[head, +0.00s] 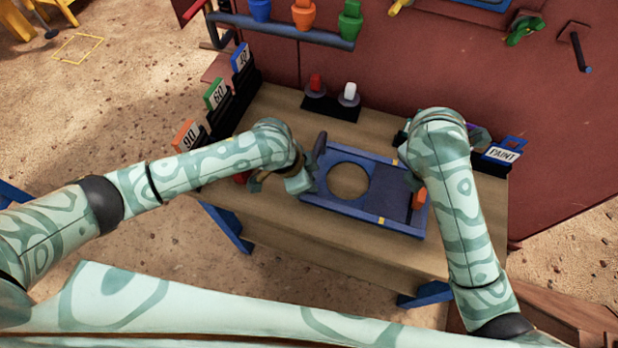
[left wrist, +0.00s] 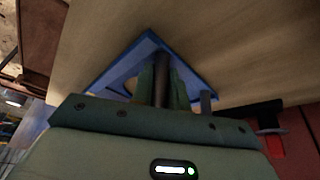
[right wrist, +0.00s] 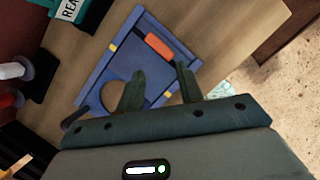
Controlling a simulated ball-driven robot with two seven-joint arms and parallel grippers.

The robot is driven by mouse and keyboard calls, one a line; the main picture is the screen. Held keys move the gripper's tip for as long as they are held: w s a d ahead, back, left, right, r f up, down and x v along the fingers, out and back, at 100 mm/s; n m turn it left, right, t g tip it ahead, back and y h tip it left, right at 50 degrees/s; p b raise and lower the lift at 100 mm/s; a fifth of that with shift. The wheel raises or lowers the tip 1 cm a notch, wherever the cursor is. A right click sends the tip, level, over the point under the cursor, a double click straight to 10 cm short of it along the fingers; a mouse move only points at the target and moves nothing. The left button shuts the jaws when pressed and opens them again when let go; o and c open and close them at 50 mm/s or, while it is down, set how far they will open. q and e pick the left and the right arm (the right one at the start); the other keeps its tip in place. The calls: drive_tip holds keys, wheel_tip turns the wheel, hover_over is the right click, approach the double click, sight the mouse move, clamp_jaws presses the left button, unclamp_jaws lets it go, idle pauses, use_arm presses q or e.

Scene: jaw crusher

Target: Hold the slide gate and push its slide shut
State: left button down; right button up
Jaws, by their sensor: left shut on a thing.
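The slide gate is a flat blue frame (head: 345,206) on the wooden table, with a round opening at its left part, through which wood shows. Its dark slide plate (head: 395,192) sits at the right, clear of the opening. An orange handle (head: 420,197) stands at the plate's right end. My left gripper (head: 307,182) is at the frame's left end; in the left wrist view it is shut on the gate's dark bar (left wrist: 161,82). My right gripper (right wrist: 159,70) is open, its fingers apart above the plate, short of the orange handle (right wrist: 158,47). The head view hides its fingers behind my arm.
Numbered cards (head: 215,95) stand in dark holders along the table's left edge. A black base with red and white knobs (head: 348,95) is at the back. A PAINT card (head: 502,154) stands at the right. The front table strip is clear.

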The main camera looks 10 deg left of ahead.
sight(422, 191)
idle(0.8)
drive_tip(key=o, duration=0.9)
drive_tip(key=w+d+m+g+y, duration=0.1)
drive_tip(key=w+d+m, duration=0.1)
drive_tip(key=d, duration=0.5)
drive_tip(key=w+d+m+y, duration=0.1)
drive_tip(key=d+m, duration=0.2)
drive_tip(key=d, duration=0.3)
drive_tip(key=a+m+g+y, duration=0.1)
drive_tip(key=a+m+y, duration=0.4)
drive_tip(key=a, duration=0.1)
drive_tip(key=shift+m, duration=0.3)
drive_tip(key=x, duration=1.1)
drive_tip(key=shift+s+a, duration=0.1)
drive_tip(key=shift+s, duration=0.35)
